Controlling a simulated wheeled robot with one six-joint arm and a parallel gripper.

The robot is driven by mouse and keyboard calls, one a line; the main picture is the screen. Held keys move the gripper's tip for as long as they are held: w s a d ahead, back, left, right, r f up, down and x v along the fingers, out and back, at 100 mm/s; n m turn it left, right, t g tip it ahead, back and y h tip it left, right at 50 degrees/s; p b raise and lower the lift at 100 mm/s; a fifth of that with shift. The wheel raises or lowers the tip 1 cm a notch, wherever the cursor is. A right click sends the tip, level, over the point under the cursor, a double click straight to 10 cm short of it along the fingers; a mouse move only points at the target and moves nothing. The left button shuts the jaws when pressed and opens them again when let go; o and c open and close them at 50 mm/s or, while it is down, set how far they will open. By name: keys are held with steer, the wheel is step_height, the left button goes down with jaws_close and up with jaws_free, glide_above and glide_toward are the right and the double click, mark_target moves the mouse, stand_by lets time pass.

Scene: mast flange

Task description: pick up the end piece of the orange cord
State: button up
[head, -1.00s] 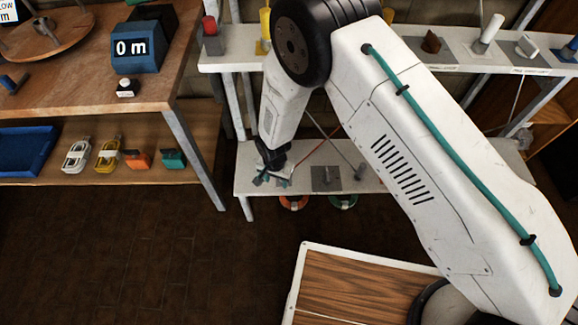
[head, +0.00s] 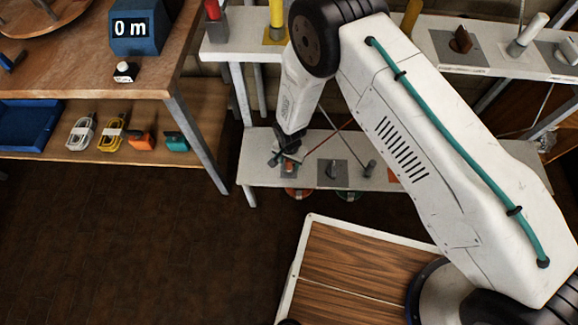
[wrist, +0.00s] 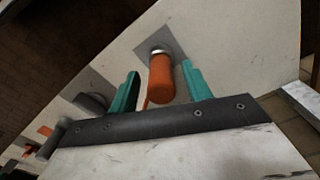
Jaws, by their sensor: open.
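The end piece of the orange cord is an orange cylinder (wrist: 161,78) with a pale metal collar, on a grey square plate on the lower white shelf. In the wrist view it lies between the two teal fingers of my gripper (wrist: 161,82), with gaps on both sides. The fingers are open and hold nothing. In the head view my gripper (head: 286,159) is low over the left end of that shelf, with a small orange patch of the piece (head: 289,168) just below it. An orange coil (head: 298,194) hangs under the shelf's front edge.
A grey post (head: 332,170) on a plate and a darker post stand to the right on the lower white shelf (head: 258,172). A green coil (head: 349,196) hangs below. The upper shelf (head: 225,45) carries several items. A wooden workbench (head: 150,78) stands left.

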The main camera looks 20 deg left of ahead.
steer(key=shift+a+f, duration=0.1)
steer(key=shift+f, duration=0.6)
jaws_close()
steer(key=shift+r, duration=0.15)
